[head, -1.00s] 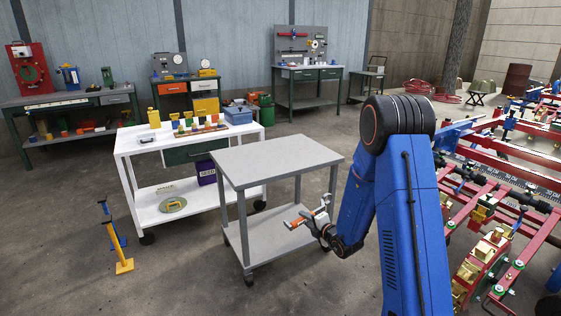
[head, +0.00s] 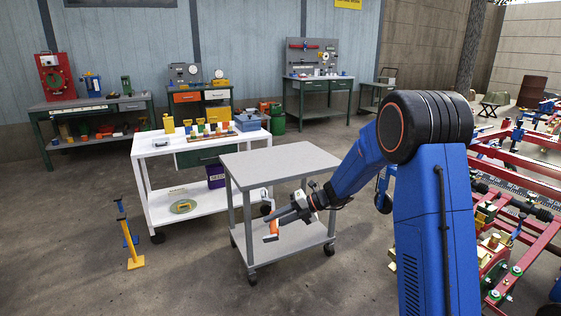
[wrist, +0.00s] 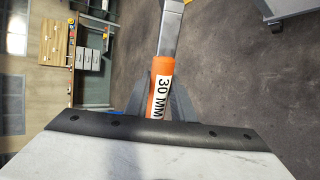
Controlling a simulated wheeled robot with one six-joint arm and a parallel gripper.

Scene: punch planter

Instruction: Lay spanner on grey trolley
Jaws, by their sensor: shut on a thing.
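The grey trolley (head: 280,162) stands in the middle of the head view, with a bare top and a lower shelf (head: 290,238). My gripper (head: 278,220) shows in front of its near side, overlapping the gap between top and shelf. The gripper is shut on the spanner, whose orange band (head: 273,230) shows at the jaws. In the wrist view the orange band (wrist: 161,88), marked 30 MM, sits between the grey fingers (wrist: 160,108). The spanner's grey shaft (wrist: 170,35) runs on to the picture's top edge. Its far end is out of that view.
A white trolley (head: 157,143) with coloured blocks on top stands behind and left of the grey one. A yellow-footed blue stand (head: 133,250) is on the floor at left. Benches (head: 95,105) line the back wall. Red frames (head: 520,200) fill the right side.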

